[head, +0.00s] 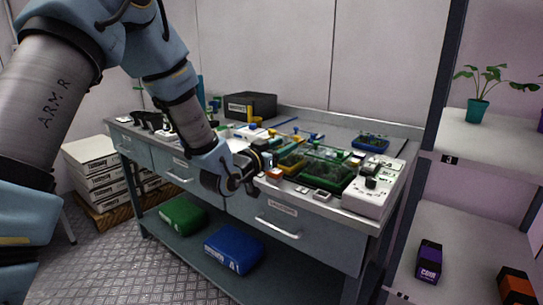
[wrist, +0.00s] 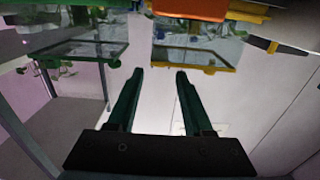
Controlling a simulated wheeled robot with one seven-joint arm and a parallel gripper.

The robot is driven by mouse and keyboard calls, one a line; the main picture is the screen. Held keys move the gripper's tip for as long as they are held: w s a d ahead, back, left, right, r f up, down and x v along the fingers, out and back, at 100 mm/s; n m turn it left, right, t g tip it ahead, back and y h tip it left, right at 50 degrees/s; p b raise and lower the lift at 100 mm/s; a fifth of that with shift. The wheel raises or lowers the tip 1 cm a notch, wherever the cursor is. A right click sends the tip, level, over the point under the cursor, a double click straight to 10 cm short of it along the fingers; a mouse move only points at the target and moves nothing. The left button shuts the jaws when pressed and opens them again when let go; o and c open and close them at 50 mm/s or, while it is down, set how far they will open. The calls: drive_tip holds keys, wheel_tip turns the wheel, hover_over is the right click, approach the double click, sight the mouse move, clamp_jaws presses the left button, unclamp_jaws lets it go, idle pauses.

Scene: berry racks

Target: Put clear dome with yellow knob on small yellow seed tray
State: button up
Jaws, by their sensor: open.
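My gripper (head: 262,162) is at the bench's front edge, left of the planted trays; its two dark green fingers (wrist: 157,72) are apart with nothing between them in the wrist view. A clear-walled box with a yellow rim (wrist: 195,68) and plants inside is just beyond the fingertips there. In the head view, a yellow-edged planted tray (head: 291,161) sits right of my gripper, partly hidden by it. I cannot clearly tell the clear dome with the yellow knob from the clutter; small yellow knob-like parts (head: 258,120) show farther back.
A green-rimmed clear box with plants (head: 328,175) stands beside the yellow one. A white device with dark knobs (head: 368,195) is at the bench's right end, a blue tray (head: 371,142) behind it. An orange block (head: 274,174) is close to my gripper. A black case (head: 250,105) stands at the back.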

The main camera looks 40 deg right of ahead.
drive_tip(key=b+v, duration=0.1)
drive_tip(key=v, duration=0.6)
drive_tip(key=w+a+f+n+t+y, duration=0.15)
drive_tip(key=w+a+y, duration=0.25)
drive_tip(key=a, duration=0.4)
drive_tip(key=w+a+f+n+t+y, duration=0.1)
drive_tip(key=w+a+f+n+y, duration=0.2)
drive_tip(key=w+a, duration=0.3)
drive_tip(key=w+a+f+n+t+y, duration=0.1)
drive_tip(key=w+a+f+n+y, duration=0.2)
drive_tip(key=a, duration=0.6)
drive_tip(key=s+a+f+n+g+y, duration=0.15)
drive_tip(key=a+y, duration=0.35)
drive_tip(key=a, duration=0.8)
drive_tip(key=s+a+n+g+y, duration=0.2)
drive_tip(key=s+a+n+g, duration=0.3)
drive_tip(key=s+a, duration=0.6)
drive_tip(key=shift+a+r, duration=0.15)
drive_tip(key=shift+r, duration=0.05)
wheel_tip(320, 180, up, 4)
drive_tip(key=p, duration=0.3)
drive_tip(key=shift+w+p, duration=0.1)
drive_tip(key=shift+p, duration=0.3)
